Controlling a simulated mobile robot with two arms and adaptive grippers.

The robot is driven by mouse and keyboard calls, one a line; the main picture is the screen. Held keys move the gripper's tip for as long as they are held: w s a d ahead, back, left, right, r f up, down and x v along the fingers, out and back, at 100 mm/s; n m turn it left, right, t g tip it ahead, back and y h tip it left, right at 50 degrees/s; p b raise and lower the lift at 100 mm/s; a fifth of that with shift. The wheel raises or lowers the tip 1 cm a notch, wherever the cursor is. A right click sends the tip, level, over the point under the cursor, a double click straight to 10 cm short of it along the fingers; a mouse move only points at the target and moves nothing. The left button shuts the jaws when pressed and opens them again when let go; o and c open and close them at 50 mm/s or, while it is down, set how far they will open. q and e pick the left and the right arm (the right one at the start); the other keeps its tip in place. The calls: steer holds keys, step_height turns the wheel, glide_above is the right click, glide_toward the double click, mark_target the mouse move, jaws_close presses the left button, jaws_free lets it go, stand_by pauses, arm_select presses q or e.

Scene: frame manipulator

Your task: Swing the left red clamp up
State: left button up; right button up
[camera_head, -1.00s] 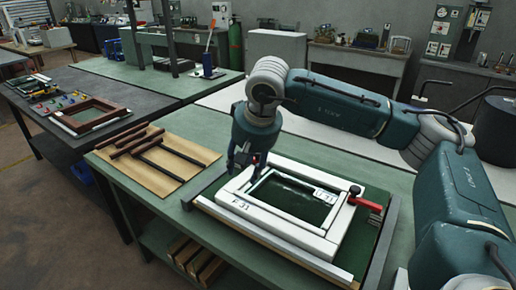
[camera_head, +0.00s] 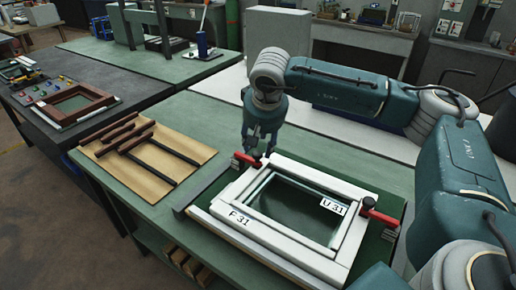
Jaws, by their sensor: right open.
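The white frame (camera_head: 262,243) lies flat in a fixture on the green workbench, with labels F 31 and U 31. The left red clamp (camera_head: 243,159) is at the frame's far left corner, its red handle pointing left and lying low. The right red clamp (camera_head: 381,216) is at the right corner, its handle pointing right beside a black knob. My right gripper (camera_head: 258,150) points down, open, directly at the left clamp. Its fingers partly cover the clamp, and I cannot tell whether they touch it. My left gripper is out of view.
A tan board (camera_head: 150,172) with several dark brown bars lies left of the fixture. A darker table (camera_head: 85,137) beyond holds a brown frame (camera_head: 75,104). Bare green bench top lies between the board and the fixture.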

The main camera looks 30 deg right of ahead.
mark_target(258, 154)
steer(key=x, duration=0.3)
steer(key=shift+w+d+f+p, duration=0.1)
steer(key=shift+w+f+p, duration=0.05)
steer(key=shift+p, duration=0.15)
steer(key=shift+x, duration=1.1)
steer(key=shift+f, duration=0.1)
steer(key=c, duration=0.3)
jaws_close()
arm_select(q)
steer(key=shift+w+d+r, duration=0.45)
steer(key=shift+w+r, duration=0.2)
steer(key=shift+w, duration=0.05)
